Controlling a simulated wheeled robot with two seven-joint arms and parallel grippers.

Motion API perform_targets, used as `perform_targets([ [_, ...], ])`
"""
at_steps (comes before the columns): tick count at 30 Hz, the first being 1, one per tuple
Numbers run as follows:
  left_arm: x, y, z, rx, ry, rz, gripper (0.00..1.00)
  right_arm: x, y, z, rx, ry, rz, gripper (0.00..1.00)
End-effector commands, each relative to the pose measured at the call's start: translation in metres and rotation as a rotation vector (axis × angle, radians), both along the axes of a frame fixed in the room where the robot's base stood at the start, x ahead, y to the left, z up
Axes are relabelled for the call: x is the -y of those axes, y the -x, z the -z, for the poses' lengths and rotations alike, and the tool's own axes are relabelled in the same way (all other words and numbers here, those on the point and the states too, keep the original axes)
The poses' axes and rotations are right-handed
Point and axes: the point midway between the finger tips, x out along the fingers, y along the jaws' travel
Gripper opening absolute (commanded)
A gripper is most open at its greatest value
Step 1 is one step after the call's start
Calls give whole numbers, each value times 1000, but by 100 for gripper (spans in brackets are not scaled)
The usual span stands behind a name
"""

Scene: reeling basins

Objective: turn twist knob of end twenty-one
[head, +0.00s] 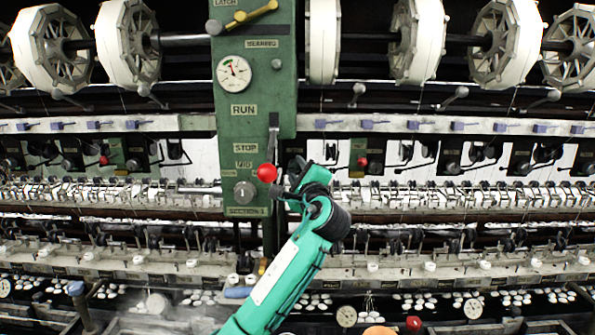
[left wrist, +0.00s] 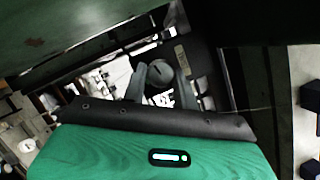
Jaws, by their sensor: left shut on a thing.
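My left arm reaches up from the bottom of the head view to the machine just right of the green control panel (head: 245,130). My left gripper (head: 302,172) shows there in part; its fingertips are hidden by the wrist. In the left wrist view the two dark fingers (left wrist: 160,90) stand on either side of a round grey twist knob (left wrist: 159,71) and are shut on it. A small label plate (left wrist: 181,62) is beside the knob; I cannot read its number. My right gripper is in neither view.
A lever with a red ball (head: 266,172) stands just left of my gripper, close to it. A grey selector knob (head: 245,191) is lower on the panel. Rows of thread guides and several white reels (head: 129,45) span the machine.

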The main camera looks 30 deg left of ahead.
Motion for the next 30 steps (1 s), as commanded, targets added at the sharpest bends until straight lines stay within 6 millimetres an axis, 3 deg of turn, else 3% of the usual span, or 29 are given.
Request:
perform_targets([
  [11,2,-1,-1,106,178,2,6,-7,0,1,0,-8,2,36],
  [30,2,-1,-9,422,694,1,6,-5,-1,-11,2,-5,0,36],
])
